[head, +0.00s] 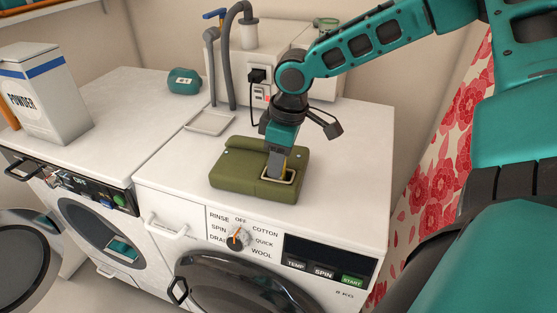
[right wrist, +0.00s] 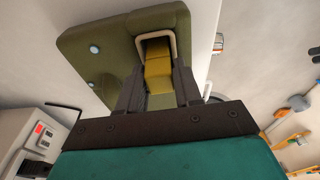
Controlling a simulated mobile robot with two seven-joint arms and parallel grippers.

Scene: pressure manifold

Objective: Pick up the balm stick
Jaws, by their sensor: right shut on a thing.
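The balm stick (right wrist: 158,68) is a yellow block between the fingers of my right gripper (right wrist: 160,82) in the right wrist view. Its far end reaches into the cream-rimmed opening of an olive-green holder (right wrist: 95,32). In the head view, my right gripper (head: 278,165) points down over the right end of that holder (head: 237,176), shut on the stick at the opening. Only a small yellow bit of the stick (head: 284,162) shows there. How deep its lower end sits is hidden. My left gripper is not in view.
The holder lies on the white top of the right-hand washing machine (head: 350,150). Behind it are a shallow tray (head: 209,122) and a white box unit with grey hoses (head: 283,60). A teal object (head: 184,81) and a powder box (head: 45,95) stand on the left machine.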

